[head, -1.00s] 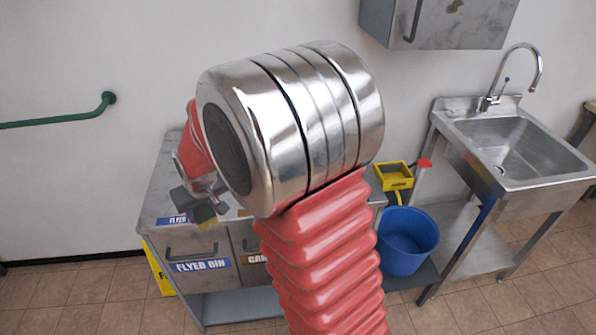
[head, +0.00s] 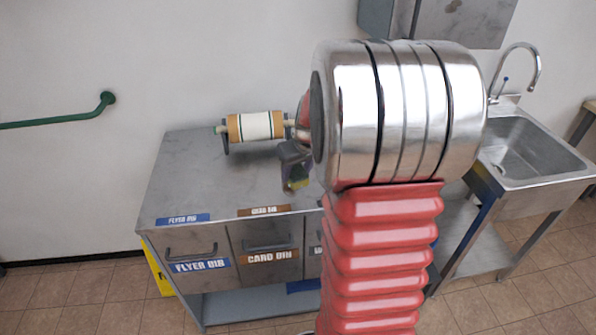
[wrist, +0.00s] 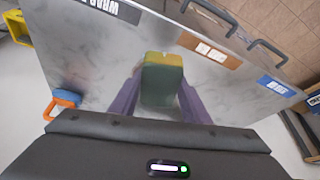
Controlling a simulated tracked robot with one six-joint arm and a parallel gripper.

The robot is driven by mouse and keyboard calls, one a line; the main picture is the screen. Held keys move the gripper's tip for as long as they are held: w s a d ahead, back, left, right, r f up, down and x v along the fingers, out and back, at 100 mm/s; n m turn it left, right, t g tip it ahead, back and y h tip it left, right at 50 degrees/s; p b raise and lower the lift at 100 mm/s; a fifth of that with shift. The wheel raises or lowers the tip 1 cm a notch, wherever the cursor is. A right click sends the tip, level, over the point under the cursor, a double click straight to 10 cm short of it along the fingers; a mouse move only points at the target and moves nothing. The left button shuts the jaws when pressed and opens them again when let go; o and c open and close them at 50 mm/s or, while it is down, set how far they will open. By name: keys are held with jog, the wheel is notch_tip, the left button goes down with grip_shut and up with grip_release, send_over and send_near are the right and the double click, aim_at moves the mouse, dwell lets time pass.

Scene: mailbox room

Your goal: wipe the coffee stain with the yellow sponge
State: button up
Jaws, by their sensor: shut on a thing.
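My gripper (head: 293,165) is over the right part of the grey metal worktop (head: 190,182), in front of the paper roll. In the wrist view its two purple fingers (wrist: 160,100) are shut on the yellow sponge (wrist: 163,60), which has a yellow edge and a dark green face. The sponge also shows small below the fingers in the head view (head: 299,184). I cannot tell whether it touches the worktop. No clear coffee stain shows; the worktop has only faint grey smudges, and my arm hides its right part in the head view.
A paper roll (head: 255,126) lies on a holder at the back of the worktop. Labelled drawers (head: 195,262) line its front. A steel sink (head: 530,155) stands to the right. A blue and orange object (wrist: 64,102) shows in the wrist view. The worktop's left part is clear.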

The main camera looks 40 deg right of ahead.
jog(key=shift+s+d, duration=0.15)
jog(key=shift+d, duration=0.05)
